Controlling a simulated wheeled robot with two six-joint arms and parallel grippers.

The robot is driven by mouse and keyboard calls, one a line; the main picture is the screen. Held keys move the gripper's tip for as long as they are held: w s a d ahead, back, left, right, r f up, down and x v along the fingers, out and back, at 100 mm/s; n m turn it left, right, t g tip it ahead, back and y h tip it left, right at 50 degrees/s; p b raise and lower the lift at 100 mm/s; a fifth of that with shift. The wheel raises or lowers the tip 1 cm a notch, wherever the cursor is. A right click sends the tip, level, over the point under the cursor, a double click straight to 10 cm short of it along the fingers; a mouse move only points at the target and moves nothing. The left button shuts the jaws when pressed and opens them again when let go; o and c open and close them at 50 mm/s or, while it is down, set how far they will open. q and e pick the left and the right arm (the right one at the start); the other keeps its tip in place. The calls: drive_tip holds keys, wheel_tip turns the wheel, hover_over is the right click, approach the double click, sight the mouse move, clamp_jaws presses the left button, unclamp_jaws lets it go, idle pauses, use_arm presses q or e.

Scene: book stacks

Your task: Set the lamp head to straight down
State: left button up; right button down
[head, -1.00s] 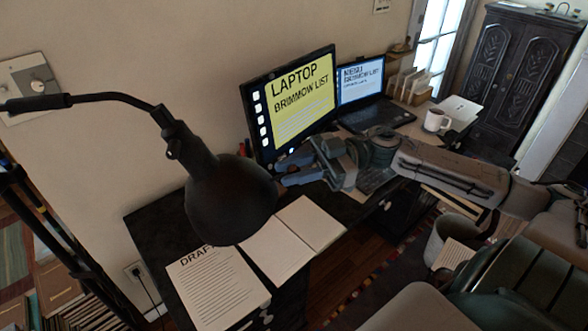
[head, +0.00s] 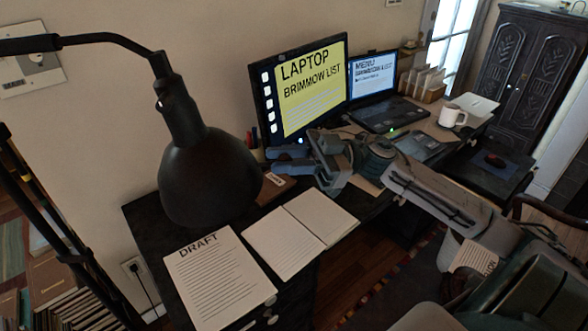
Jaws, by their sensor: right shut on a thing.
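The lamp head (head: 208,180) is a dark, bell-shaped shade in the left half of the head view. It hangs from a thin black lamp arm (head: 105,38), its mouth facing mostly down with a slight lean to the lower right. My right gripper (head: 270,158) reaches in from the right, and its blue-grey fingers are at the shade's right edge, shut on the lamp head. The exact contact is hard to see. My left gripper is not in view.
Below lie a DRAFT sheet (head: 218,279) and an open book (head: 298,234) on the dark desk (head: 143,215). Behind my right gripper stand a yellow-screened monitor (head: 308,100) and a laptop (head: 385,112). A white mug (head: 452,116) is farther right.

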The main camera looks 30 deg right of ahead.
drive_tip(key=shift+w+a+f+n+y+b, duration=0.15)
drive_tip(key=shift+w+a+f+y+b, duration=0.15)
drive_tip(key=shift+a+f+b, duration=0.3)
drive_tip(key=shift+w+a+f+n+y+b, duration=0.15)
drive_tip(key=shift+w+a+f+y+b, duration=0.15)
drive_tip(key=shift+f+b, duration=0.3)
drive_tip(key=shift+w+a, duration=0.1)
drive_tip(key=shift+a, duration=0.2)
drive_tip(key=shift+r, duration=0.1)
drive_tip(key=c, duration=1.3)
unclamp_jaws()
drive_tip(key=shift+d+f+b, duration=0.2)
drive_tip(key=shift+b, duration=0.1)
approach(255, 170)
drive_tip(key=d+f, duration=0.1)
drive_tip(key=d, duration=0.1)
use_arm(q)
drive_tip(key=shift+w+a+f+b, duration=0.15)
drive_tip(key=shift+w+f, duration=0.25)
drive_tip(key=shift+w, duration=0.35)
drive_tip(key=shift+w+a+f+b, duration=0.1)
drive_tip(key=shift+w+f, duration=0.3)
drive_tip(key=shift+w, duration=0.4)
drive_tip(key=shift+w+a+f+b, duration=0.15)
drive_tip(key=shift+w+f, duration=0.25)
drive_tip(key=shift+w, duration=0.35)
use_arm(e)
drive_tip(key=shift+s+d+f, duration=0.3)
drive_tip(key=shift+s+d, duration=0.05)
drive_tip(key=shift+d, duration=0.1)
